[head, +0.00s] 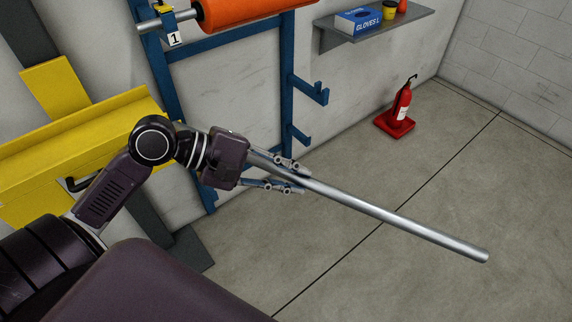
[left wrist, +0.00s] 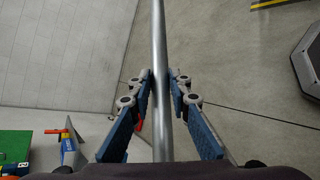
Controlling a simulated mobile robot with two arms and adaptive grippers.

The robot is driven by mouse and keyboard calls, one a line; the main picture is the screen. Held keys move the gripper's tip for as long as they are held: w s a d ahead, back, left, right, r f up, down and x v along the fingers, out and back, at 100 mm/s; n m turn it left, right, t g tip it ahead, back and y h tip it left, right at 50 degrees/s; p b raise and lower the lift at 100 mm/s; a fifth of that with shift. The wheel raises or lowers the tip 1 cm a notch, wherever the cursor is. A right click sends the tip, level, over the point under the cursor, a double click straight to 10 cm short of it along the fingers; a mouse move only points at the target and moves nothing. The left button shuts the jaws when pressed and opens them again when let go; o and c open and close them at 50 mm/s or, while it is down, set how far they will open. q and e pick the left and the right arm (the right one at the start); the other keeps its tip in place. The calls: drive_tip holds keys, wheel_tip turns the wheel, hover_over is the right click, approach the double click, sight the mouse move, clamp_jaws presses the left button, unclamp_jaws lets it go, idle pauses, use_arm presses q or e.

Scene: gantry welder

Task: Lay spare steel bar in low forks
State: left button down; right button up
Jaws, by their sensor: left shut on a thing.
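A plain grey steel bar (head: 400,220) is held in the air by my left gripper (head: 305,178). It slants down to the right in the head view, its free end over open floor. In the left wrist view the bar (left wrist: 158,40) runs lengthwise between the two blue-padded fingers of the left gripper (left wrist: 160,80). A blue rack stands by the wall, with an upper fork (head: 312,91) and a lower fork (head: 298,134) on its right post. The bar is apart from both. The left-hand forks are not clearly visible behind my arm. My right gripper is not in view.
An orange roll (head: 250,12) on a shaft hangs high on the rack, near a tag reading 1 (head: 174,39). A wall shelf (head: 385,30) holds a glove box. A red extinguisher (head: 403,105) stands on the floor. A yellow beam (head: 80,130) is at left. Floor at right is clear.

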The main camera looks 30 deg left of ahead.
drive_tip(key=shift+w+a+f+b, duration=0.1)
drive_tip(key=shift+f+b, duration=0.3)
